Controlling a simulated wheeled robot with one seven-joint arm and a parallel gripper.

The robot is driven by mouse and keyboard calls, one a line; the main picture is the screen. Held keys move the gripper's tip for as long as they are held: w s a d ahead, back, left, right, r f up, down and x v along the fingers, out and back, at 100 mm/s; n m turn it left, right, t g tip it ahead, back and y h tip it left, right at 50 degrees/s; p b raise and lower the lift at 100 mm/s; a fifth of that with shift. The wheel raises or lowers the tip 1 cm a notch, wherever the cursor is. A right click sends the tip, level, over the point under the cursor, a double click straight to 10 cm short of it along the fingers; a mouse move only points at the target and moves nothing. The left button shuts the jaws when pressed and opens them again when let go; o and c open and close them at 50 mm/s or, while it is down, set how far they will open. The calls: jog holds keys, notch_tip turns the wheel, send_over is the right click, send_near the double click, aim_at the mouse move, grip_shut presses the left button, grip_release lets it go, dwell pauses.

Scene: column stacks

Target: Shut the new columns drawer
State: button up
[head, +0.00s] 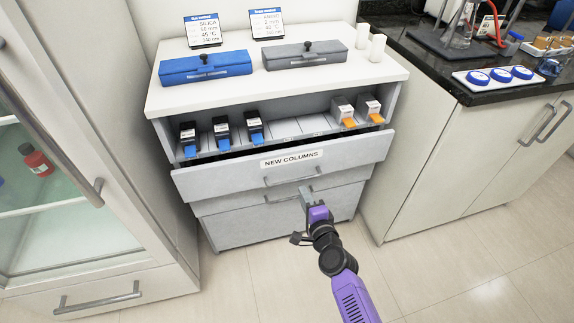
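The new columns drawer (222,180) is a grey drawer front with a "NEW COLUMNS" label (289,159) and a bar handle (293,179). Its front stands out from the cabinet, and a narrow dark gap shows behind its top edge, so it is partly open. My gripper (306,192) is low in front of this drawer, just below and right of its handle, near the handle of the drawer underneath. Whether it touches either handle is unclear. Its fingers are small and partly hidden by its own body, so their opening cannot be made out.
Columns with blue ends (222,132) and orange ends (370,108) sit in slots above the drawer front. A blue case (205,68) and a grey case (305,56) lie on the cabinet top (170,97). A glass-door cabinet (75,245) flanks the left; floor (440,275) is clear at right.

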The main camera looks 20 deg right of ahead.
aim_at(297, 179)
jog(key=shift+b+x, duration=2.45)
jog(key=shift+x, duration=1.75)
jog(key=shift+d+r, duration=0.15)
jog(key=shift+c, duration=0.4)
grip_shut()
